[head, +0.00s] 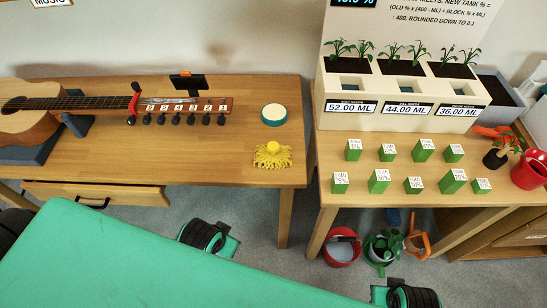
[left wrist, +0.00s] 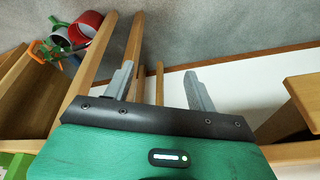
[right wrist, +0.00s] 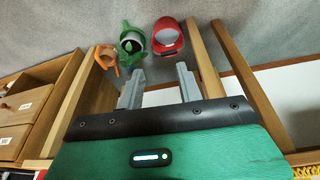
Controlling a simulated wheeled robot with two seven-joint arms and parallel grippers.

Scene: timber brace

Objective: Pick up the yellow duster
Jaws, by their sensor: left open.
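The yellow duster (head: 272,156) lies on the wooden table near its right front corner, in the head view. It has a shaggy fringe and a small knob-like part on top. A round teal-rimmed dish (head: 274,115) is just behind it. My left gripper (left wrist: 159,69) is open and empty in the left wrist view, with floor and table legs beyond it. My right gripper (right wrist: 160,69) has its fingers apart with nothing between them in the right wrist view.
A guitar (head: 40,118) lies left on the same table, its headstock reaching toward the dish. A gap separates this table from the right table, which holds several green blocks (head: 378,181) and a planter box (head: 400,117). A red bucket (head: 341,247) and green watering can (head: 382,252) stand on the floor.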

